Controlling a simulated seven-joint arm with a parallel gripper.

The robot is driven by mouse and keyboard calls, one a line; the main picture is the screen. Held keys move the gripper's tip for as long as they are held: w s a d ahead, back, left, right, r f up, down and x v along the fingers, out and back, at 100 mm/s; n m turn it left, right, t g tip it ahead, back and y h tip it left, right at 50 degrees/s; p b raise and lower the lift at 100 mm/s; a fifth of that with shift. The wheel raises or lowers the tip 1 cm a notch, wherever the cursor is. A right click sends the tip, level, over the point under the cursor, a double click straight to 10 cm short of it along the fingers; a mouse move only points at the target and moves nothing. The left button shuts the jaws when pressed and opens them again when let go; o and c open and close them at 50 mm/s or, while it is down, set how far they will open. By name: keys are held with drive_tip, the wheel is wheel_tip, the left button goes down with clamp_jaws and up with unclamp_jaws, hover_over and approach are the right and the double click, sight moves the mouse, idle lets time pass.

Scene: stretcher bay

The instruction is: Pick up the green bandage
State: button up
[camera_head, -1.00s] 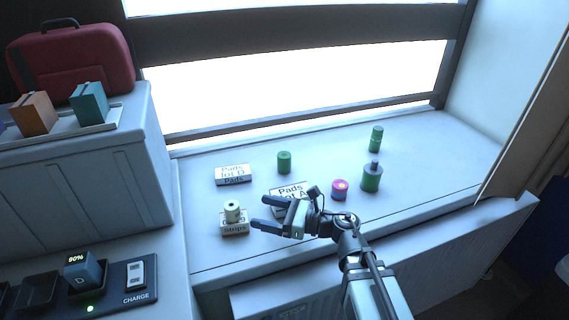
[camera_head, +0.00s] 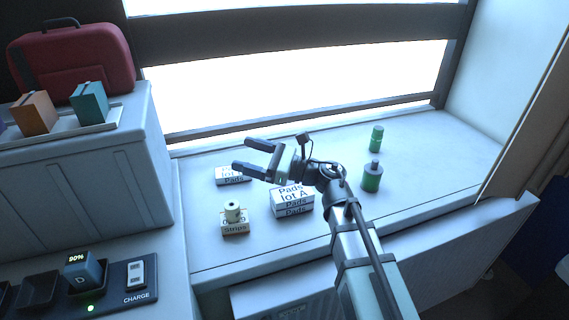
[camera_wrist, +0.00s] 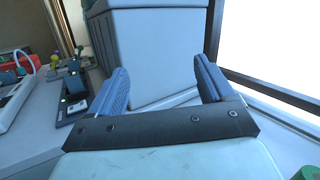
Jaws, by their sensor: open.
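A plain green roll that stood at the back of the sill is hidden behind my gripper (camera_head: 244,156) in the head view. A green edge (camera_wrist: 307,173) at the lower right corner of the wrist view may be that roll. A second green cylinder with a dark band (camera_head: 376,139) stands upright at the back right of the sill. My gripper is open and empty above the sill, its fingers pointing left in the head view. In the wrist view nothing lies between the fingers (camera_wrist: 161,72).
On the sill (camera_head: 430,160) are a green bottle (camera_head: 371,178), stacked pads boxes (camera_head: 292,205), another pads box (camera_head: 232,179) partly behind my fingers, and a strips box (camera_head: 235,228) with a cream roll (camera_head: 232,211) on top. A large grey chest (camera_head: 80,180) stands at left.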

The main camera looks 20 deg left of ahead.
drive_tip(key=w+a+r+m+t+y, duration=0.35)
drive_tip(key=w+r+m+t, duration=0.65)
drive_tip(key=w+r, duration=0.45)
drive_tip(key=w+d+r+m+t+h, duration=0.2)
drive_tip(key=w+m+t+h, duration=0.9)
drive_tip(key=w+m, duration=0.6)
wheel_tip(320, 180, down, 13)
drive_tip(key=w+m+g+h, duration=0.1)
drive_tip(key=m+g+h, duration=0.45)
drive_tip(key=m, duration=0.65)
drive_tip(key=s+d+f+m+g+h, duration=0.3)
drive_tip(key=s+f+m+g, duration=0.4)
drive_tip(key=s+f+g, duration=0.3)
drive_tip(key=shift+t, duration=0.75)
drive_tip(key=x, duration=1.4)
drive_tip(key=shift+s+a, duration=0.2)
drive_tip(key=shift+a, duration=0.1)
